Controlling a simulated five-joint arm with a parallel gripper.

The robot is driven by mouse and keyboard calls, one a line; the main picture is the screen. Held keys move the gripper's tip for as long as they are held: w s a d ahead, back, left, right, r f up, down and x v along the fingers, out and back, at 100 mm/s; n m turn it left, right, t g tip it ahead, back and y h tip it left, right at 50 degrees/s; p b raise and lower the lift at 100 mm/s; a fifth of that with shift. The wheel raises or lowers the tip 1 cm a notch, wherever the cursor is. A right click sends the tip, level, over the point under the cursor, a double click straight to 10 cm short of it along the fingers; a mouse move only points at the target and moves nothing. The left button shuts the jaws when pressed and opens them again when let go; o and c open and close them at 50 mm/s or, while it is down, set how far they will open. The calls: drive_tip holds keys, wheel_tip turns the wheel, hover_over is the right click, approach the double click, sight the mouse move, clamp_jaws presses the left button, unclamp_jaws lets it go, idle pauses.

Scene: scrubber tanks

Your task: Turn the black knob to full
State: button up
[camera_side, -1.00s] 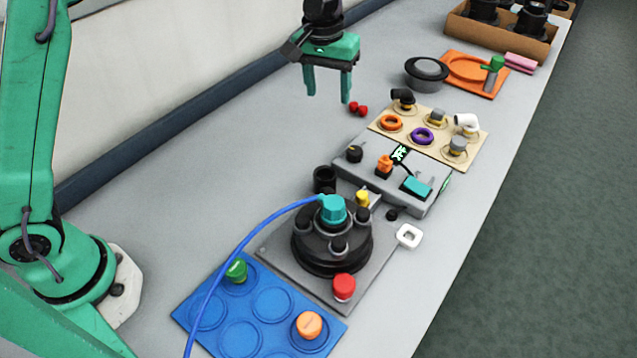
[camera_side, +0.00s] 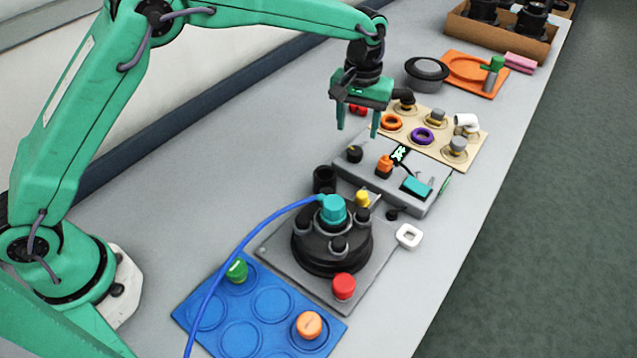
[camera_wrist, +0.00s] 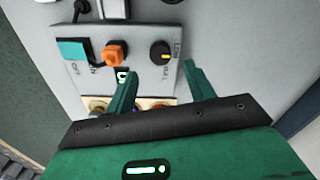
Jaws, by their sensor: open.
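The black knob (camera_side: 354,153) sits on the left part of the grey control panel (camera_side: 350,179). In the wrist view the black knob (camera_wrist: 162,52) shows a yellow pointer mark, with small lettering on the panel beside it, too small to read surely. My gripper (camera_side: 358,133) is open and empty above the panel's far left corner, a little above the knob and not touching it. In the wrist view its two green fingers (camera_wrist: 160,80) stand apart, and the knob lies ahead of the gap between them.
An orange knob (camera_side: 384,163) and a teal switch (camera_side: 416,186) share the panel. A beige board (camera_side: 474,150) with rings and fittings lies just behind. A black round tank lid (camera_side: 330,250) with a blue hose stands in front. The table left of the panel is clear.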

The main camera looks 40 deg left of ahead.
sight(355, 150)
drive_tip(key=shift+f, duration=3.3)
drive_tip(key=c, duration=1)
drive_tip(key=shift+o, duration=0.2)
drive_tip(key=shift+m, duration=0.4)
drive_tip(key=m, duration=1.1)
drive_tip(key=shift+r, duration=0.1)
